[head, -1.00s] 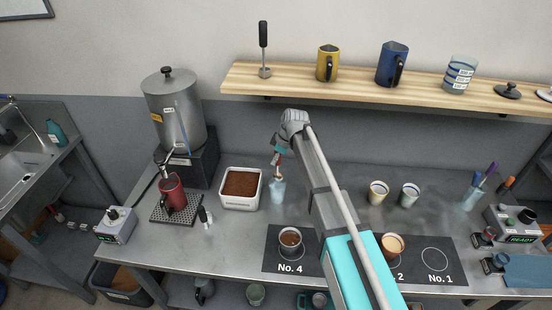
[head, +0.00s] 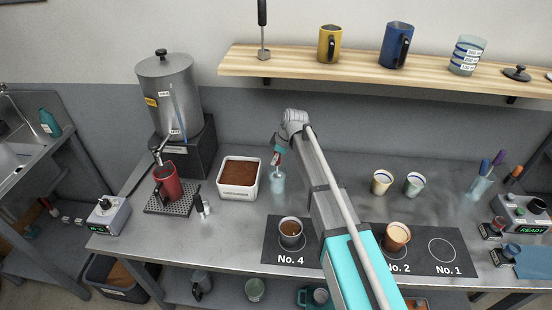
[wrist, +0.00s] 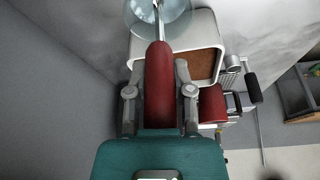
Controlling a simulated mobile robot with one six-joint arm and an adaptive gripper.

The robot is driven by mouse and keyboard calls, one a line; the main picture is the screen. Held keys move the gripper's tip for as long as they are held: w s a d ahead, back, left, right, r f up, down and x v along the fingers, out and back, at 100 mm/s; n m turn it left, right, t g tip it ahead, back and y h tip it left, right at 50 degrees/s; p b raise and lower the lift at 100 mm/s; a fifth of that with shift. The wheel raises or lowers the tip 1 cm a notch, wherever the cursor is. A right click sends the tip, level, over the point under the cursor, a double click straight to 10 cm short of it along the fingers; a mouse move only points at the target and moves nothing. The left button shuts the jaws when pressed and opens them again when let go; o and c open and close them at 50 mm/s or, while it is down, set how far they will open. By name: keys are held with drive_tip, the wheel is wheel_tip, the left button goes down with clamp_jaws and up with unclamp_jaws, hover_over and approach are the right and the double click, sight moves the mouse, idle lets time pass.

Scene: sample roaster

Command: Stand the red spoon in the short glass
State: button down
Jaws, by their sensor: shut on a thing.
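The red spoon has a red handle (wrist: 159,85) and a steel shaft. My gripper (head: 279,152) is shut on the handle, with one finger on each side of it in the wrist view (wrist: 159,100). The short glass (head: 277,183) is clear and bluish and stands upright on the steel counter, directly below my gripper. It also shows at the top of the wrist view (wrist: 135,18). The spoon's shaft points down into the glass's outline. The spoon's lower end seems to be within the glass, but whether it touches the bottom I cannot tell.
A white tub of brown grounds (head: 223,187) stands close left of the glass. A red mug (head: 166,183) sits on a drip tray further left. Two cups (head: 382,183) and a pen glass (head: 478,188) stand to the right. A shelf (head: 300,65) runs above.

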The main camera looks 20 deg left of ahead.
drive_tip(key=shift+f+b, duration=1)
drive_tip(key=shift+f, duration=0.25)
drive_tip(key=shift+c, duration=2.1)
unclamp_jaws()
drive_tip(key=shift+r, duration=0.2)
wheel_tip(320, 180, up, 13)
drive_tip(key=p, duration=1.3)
drive_tip(key=shift+w+d+f+b, duration=0.1)
drive_tip(key=shift+d+f+b, duration=0.15)
drive_tip(key=shift+f+b, duration=0.3)
drive_tip(key=shift+d+f+b, duration=0.2)
drive_tip(key=shift+f+b, duration=0.2)
drive_tip(key=shift+f, duration=0.2)
drive_tip(key=shift+d+f, duration=0.1)
drive_tip(key=shift+f, duration=0.15)
